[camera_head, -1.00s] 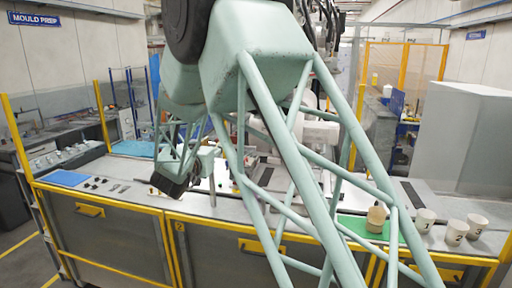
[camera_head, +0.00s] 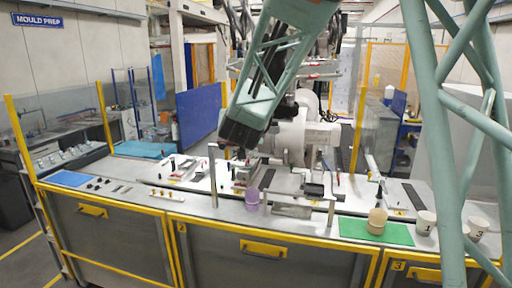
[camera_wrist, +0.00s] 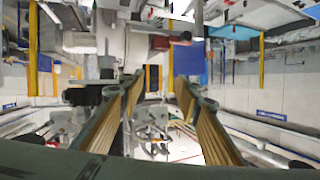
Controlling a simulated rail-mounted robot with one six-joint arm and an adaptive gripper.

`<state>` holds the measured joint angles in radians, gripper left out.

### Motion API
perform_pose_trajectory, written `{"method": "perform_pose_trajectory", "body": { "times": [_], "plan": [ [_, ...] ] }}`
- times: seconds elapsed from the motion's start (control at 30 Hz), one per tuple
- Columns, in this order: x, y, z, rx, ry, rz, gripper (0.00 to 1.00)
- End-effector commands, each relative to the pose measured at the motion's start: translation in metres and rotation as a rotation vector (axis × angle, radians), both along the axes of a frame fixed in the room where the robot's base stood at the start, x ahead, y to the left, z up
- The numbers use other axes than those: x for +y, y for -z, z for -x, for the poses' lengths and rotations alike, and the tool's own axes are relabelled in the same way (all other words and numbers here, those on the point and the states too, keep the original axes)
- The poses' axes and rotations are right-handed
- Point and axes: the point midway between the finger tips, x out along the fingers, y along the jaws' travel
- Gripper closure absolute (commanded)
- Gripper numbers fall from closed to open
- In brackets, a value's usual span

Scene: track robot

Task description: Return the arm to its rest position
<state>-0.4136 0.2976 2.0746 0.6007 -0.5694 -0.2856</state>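My gripper (camera_wrist: 158,84) shows in the wrist view with its two ribbed fingers apart and nothing between them. Past the fingertips is open room, and this view is turned over. In the head view, my arm's pale green lattice link (camera_head: 275,62) slants down over the middle of the bench to a dark joint (camera_head: 243,122). Another green link of mine rises along the right side of this view. I cannot make out the gripper in the head view.
The grey bench (camera_head: 150,208) runs across the front. On it are a purple cup (camera_head: 252,196), a tan bottle-like thing (camera_head: 377,220) on a green mat (camera_head: 352,229), and numbered white cups (camera_head: 426,222) at the right. A white machine (camera_head: 300,135) stands behind.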

Motion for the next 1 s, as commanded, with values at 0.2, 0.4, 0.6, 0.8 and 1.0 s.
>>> {"method": "perform_pose_trajectory", "body": {
  "times": [0.2,0.4,0.6,0.8,1.0],
  "plan": [
    [-0.023,-0.002,0.033,0.061,-0.036,-0.008,0.69],
    [-0.04,0.002,0.067,0.123,-0.068,-0.01,0.69],
    [-0.058,0.009,0.105,0.187,-0.095,-0.009,0.69],
    [-0.077,0.019,0.146,0.251,-0.119,-0.002,0.69],
    [-0.097,0.031,0.19,0.318,-0.135,0.006,0.69]
  ]
}}
